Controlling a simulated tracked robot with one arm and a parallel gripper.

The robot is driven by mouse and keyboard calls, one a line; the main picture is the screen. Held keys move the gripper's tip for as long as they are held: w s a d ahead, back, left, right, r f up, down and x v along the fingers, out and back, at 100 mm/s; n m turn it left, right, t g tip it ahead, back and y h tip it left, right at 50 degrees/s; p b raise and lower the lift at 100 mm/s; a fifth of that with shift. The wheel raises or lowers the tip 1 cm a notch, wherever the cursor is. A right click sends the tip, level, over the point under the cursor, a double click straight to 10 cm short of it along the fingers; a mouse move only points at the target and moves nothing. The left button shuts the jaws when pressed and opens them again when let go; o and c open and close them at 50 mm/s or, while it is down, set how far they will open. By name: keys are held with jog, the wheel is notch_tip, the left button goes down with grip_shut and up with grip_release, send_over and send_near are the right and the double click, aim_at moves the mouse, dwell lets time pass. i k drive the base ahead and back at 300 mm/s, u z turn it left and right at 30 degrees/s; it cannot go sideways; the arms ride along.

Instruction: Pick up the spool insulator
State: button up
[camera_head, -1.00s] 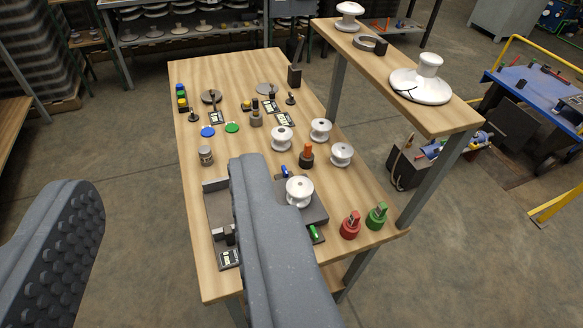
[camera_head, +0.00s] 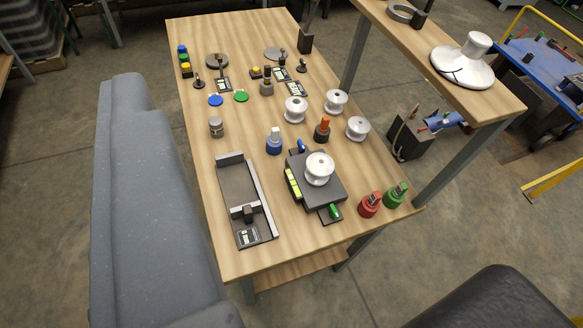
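A white spool insulator (camera_head: 319,169) stands upright on a dark square block fixture (camera_head: 323,199) near the front of the wooden table. Three similar white spools stand farther back: a left one (camera_head: 295,110), a middle one (camera_head: 336,102) and a right one (camera_head: 358,128). I cannot tell which spool is meant. My gripper (camera_head: 310,180) shows as a large grey finger at the left and a dark rounded part at the bottom right, far apart. Nothing is held between them. The dark part is cut off by the frame edge.
A long grey vise-like fixture (camera_head: 233,187) lies left of the block. Blue (camera_head: 275,141), red (camera_head: 369,205) and green (camera_head: 395,195) knobbed pieces and an orange-topped piece (camera_head: 322,131) stand around it. A raised shelf (camera_head: 400,40) bearing a white insulator (camera_head: 465,62) overhangs the right.

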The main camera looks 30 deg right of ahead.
aim_at(319, 166)
jog(key=u, duration=0.1)
jog(key=i, duration=1)
jog(key=z, duration=0.05)
